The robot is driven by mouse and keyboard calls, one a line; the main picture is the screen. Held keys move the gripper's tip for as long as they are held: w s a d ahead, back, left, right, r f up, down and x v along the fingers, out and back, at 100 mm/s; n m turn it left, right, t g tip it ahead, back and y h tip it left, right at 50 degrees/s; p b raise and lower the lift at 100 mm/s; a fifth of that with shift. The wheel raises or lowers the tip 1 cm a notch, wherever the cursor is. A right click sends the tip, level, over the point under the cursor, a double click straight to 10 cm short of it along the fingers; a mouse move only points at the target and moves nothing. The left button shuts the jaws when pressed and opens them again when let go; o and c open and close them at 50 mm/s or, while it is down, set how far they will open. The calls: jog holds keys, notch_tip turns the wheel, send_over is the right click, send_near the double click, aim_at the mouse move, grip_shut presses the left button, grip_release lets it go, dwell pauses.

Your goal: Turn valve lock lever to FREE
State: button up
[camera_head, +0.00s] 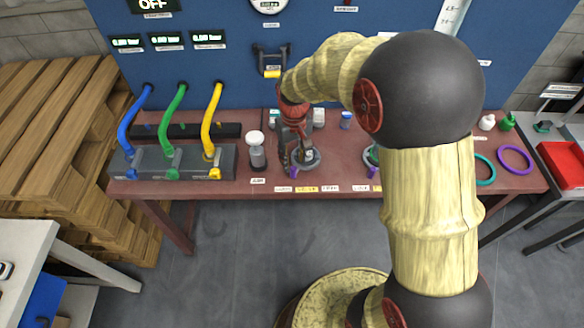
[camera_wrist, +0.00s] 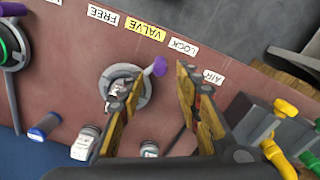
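The valve lock lever (camera_wrist: 159,66) has a purple tip and sticks out from a round grey valve base (camera_wrist: 143,99) on the red-brown bench. It points toward the gap between the yellow VALVE label (camera_wrist: 145,29) and the white LOCK label (camera_wrist: 184,47), nearer LOCK. The FREE label (camera_wrist: 104,15) lies beyond VALVE. In the head view the purple tip (camera_head: 293,173) shows at the bench front. My gripper (camera_wrist: 160,73) is open above the valve; its fingertips appear either side of the purple tip in the wrist view. Contact cannot be told. One finger hides part of the base.
A hose block (camera_head: 225,158) with blue, green and yellow hoses stands left of the valve. A second purple-tipped valve (camera_head: 370,156) sits to the right. Small bottles stand behind, below the blue panel (camera_head: 225,75).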

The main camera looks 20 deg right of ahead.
aim_at(293, 168)
notch_tip(293, 168, down, 6)
jog(key=shift+f+b, duration=0.15)
jog(key=shift+b, duration=0.75)
jog(key=shift+c, duration=1.1)
grip_shut()
